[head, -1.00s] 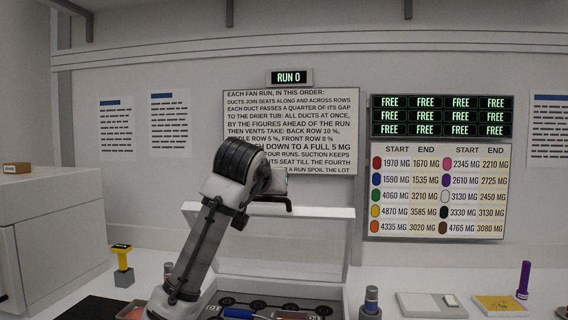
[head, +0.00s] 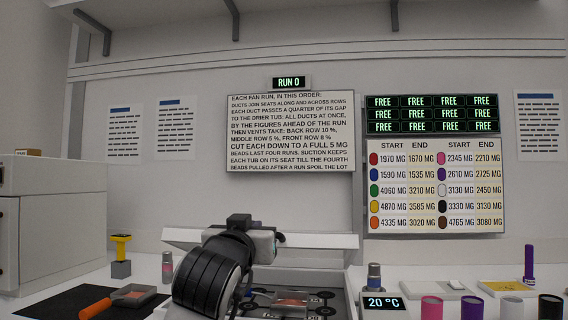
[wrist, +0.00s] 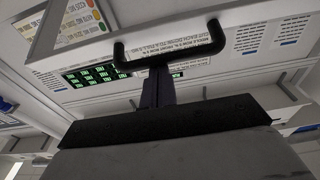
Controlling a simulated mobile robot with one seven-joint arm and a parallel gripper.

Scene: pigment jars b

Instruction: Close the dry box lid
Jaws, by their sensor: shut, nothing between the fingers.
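The dry box lid (head: 310,241) is a pale panel at the back of the dry box, partly lowered and tilted, its front edge raised above the open box (head: 350,285). Black round seats and a reddish item show inside the box. The lid's black U-shaped handle (wrist: 205,47) crosses the top of the wrist view. My gripper (wrist: 156,75) is shut and empty, its dark fingers at the middle of the handle bar; I cannot tell whether they touch it. In the head view my gripper (head: 255,242) is in front of the lid, its fingertips mostly hidden by my wrist.
Jars with pink (head: 432,308), purple (head: 472,309) and black (head: 551,307) tops stand at the front right beside a 20 °C display (head: 383,302). An orange-handled tool (head: 95,309) lies on a black mat at left. A grey cabinet (head: 50,225) stands far left.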

